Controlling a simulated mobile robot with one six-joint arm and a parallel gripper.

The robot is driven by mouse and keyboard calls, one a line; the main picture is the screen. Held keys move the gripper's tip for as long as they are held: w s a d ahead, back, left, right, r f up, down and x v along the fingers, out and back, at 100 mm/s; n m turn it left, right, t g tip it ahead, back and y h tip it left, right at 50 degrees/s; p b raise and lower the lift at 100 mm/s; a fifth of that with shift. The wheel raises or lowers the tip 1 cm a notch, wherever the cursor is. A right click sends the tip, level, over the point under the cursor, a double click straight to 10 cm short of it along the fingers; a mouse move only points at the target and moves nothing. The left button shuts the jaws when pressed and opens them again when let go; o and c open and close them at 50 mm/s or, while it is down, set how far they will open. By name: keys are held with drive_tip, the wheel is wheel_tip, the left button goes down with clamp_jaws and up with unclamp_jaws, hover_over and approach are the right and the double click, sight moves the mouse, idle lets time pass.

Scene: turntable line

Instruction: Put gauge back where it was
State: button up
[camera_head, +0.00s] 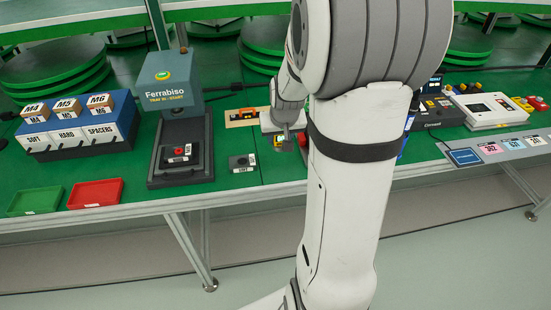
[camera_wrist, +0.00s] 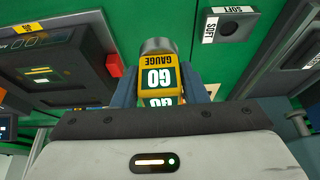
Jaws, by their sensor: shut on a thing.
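My gripper (camera_head: 283,138) is over the green bench, left of my large arm link in the head view. In the wrist view my gripper (camera_wrist: 160,92) is shut on the gauge (camera_wrist: 161,80), a yellow body with a grey round end and green-and-white GO labels. In the head view only a small yellow bit of the gauge (camera_head: 279,140) shows. A tan board (camera_head: 234,123) with an orange and black item lies behind and left of my gripper. I cannot tell where the gauge was before.
A grey block labelled SOFT (camera_head: 242,165) lies left of my gripper; it also shows in the wrist view (camera_wrist: 231,27). The Ferrabiso station (camera_head: 172,80), red bin (camera_head: 96,194) and green bin (camera_head: 35,202) stand further left. A dark device (camera_wrist: 55,68) is close left in the wrist view.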

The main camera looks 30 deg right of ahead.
sight(280, 145)
wheel_tip(280, 145, down, 5)
drive_tip(key=shift+w+f, duration=0.1)
drive_tip(key=shift+f, duration=0.05)
drive_tip(key=shift+f+b, duration=0.45)
drive_tip(key=shift+f, duration=1.4)
drive_tip(key=shift+f, duration=0.2)
drive_tip(key=o, duration=1.2)
drive_tip(key=shift+r, duration=0.1)
